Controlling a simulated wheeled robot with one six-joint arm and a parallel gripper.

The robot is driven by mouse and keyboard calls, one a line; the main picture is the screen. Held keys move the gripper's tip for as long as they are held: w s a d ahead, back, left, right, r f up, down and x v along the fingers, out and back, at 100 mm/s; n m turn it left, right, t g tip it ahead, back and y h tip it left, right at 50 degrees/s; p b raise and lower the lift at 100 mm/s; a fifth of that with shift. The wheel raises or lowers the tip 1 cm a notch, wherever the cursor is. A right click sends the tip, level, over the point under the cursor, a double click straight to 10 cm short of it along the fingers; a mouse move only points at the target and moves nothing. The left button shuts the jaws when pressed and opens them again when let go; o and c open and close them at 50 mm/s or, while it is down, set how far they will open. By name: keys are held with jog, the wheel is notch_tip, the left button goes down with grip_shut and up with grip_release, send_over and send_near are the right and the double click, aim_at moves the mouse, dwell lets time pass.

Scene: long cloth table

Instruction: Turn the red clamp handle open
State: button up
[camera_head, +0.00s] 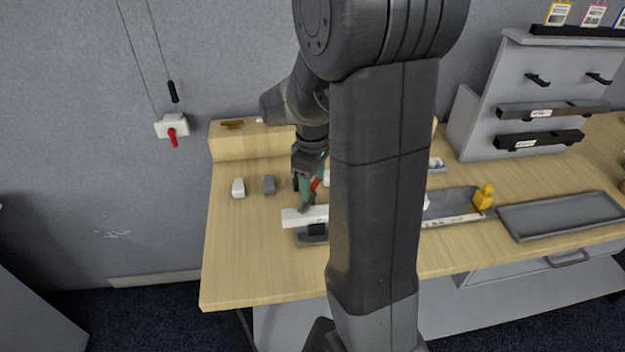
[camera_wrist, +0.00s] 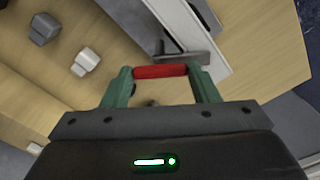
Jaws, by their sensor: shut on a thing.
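The red clamp handle (camera_wrist: 160,71) lies crosswise between the two green fingers of my gripper (camera_wrist: 160,82), which is shut on it. In the head view a bit of the red handle (camera_head: 317,183) shows beside my gripper (camera_head: 308,190), over the table. A grey metal bar (camera_wrist: 188,58) lies just beyond the handle in the wrist view. A white rail (camera_head: 297,216) on a dark base lies just below the gripper in the head view. My arm hides much of the clamp, so the handle's full angle cannot be told.
A light block (camera_head: 238,188) and a grey block (camera_head: 269,185) stand left of the gripper. A white wall box (camera_head: 166,126) has a red lever. A yellow object (camera_head: 484,196) and grey tray (camera_head: 560,214) are at the right. The table's front left (camera_head: 245,260) is clear.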

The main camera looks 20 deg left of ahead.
aim_at(312, 185)
jog(key=m, duration=0.5)
jog(key=shift+m, duration=0.3)
jog(key=m, duration=0.4)
jog(key=shift+m, duration=0.4)
jog(key=o, duration=1)
notch_tip(312, 185, up, 14)
jog(key=shift+f, duration=0.1)
